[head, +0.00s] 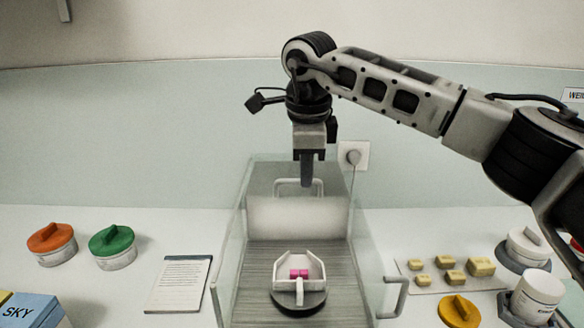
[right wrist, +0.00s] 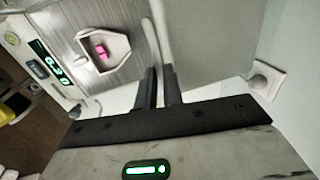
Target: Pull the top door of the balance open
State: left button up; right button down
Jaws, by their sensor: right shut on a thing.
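The balance (head: 241,250) stands in the middle of the counter with clear glass walls. Inside it, a white weighing boat (head: 283,263) holding a pink piece (head: 299,273) sits on a dark round pan (head: 298,302). My right gripper (head: 306,184) is over the back part of the balance, pointing down, at the pale loop handle (head: 285,189) of the top door. In the right wrist view my fingers (right wrist: 158,88) close around the pale handle bar (right wrist: 154,42). The door's clear edges are hard to make out. My left gripper is not in view.
A side handle (head: 394,297) sticks out at the balance's right. Right of it are yellowish blocks (head: 450,279), a yellow-lidded jar (head: 459,311) and a white jar (head: 537,297). At left are orange-lidded (head: 52,242) and green-lidded (head: 112,244) jars and a notepad (head: 180,284).

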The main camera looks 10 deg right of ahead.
dwell(0.3)
jog(key=c, duration=1.5)
grip_release()
jog(key=shift+r, duration=0.1)
jog(key=s+r, duration=0.1)
jog(key=r, duration=0.4)
jog(key=s+r, duration=0.1)
jog(key=r, duration=0.4)
jog(key=s+r, duration=0.1)
jog(key=r, duration=0.4)
jog(key=shift+a+r, duration=0.25)
